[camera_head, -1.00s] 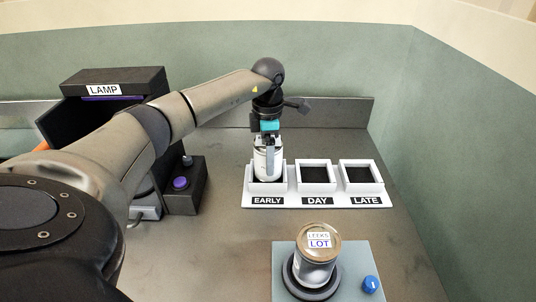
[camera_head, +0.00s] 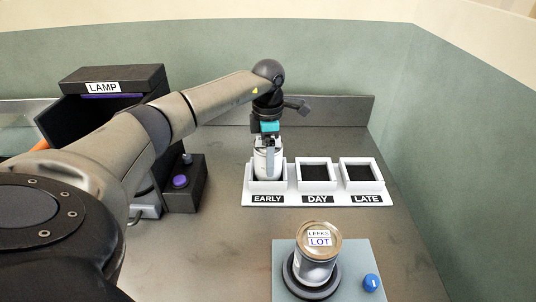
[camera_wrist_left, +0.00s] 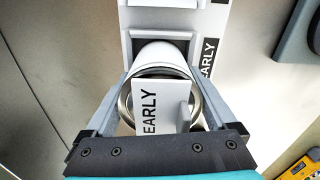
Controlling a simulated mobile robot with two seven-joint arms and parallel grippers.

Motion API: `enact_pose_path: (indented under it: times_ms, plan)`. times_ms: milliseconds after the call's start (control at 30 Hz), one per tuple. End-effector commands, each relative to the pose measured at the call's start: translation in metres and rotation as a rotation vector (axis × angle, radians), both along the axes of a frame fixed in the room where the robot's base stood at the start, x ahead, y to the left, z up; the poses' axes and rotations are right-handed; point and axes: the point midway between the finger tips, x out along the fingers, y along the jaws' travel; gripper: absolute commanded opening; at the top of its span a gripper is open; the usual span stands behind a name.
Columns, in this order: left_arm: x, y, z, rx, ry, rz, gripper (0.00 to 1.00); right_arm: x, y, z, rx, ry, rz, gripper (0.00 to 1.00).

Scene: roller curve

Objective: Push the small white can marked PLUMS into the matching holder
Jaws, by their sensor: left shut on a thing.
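A small white can (camera_head: 261,164) stands upright in the EARLY holder (camera_head: 268,187), the left one of three square holders in a white rack. My left gripper (camera_head: 267,145) comes down from above and is shut on the can. In the left wrist view, its fingers (camera_wrist_left: 163,108) lie on both sides of the can's round metal rim, and a white tag (camera_wrist_left: 149,106) on top reads EARLY. No PLUMS marking can be read. The can's lower part is hidden by the holder wall. My right gripper is not in view.
The DAY holder (camera_head: 317,186) and LATE holder (camera_head: 365,186) are empty. A can marked LEEKS LOT (camera_head: 317,262) stands on a round base on a grey-blue plate with a blue knob (camera_head: 371,283). A dark LAMP box (camera_head: 113,79) and a purple button (camera_head: 180,181) are at left.

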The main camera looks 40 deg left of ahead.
Motion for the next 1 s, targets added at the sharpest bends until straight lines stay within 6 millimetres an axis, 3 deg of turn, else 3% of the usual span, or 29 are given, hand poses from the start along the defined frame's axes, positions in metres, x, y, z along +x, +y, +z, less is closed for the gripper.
enact_pose_path:
  times_ms: [933,967,1000]
  plan:
    - [0.0010,0.0001,-0.0043,0.000,-0.005,0.001,0.04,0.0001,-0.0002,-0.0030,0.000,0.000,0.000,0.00]
    - [0.0011,0.0002,-0.0042,0.000,-0.005,0.001,0.93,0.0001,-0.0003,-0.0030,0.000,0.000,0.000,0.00]
    - [0.0011,0.0002,-0.0042,0.000,-0.005,0.001,0.97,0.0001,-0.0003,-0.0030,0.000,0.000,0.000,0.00]
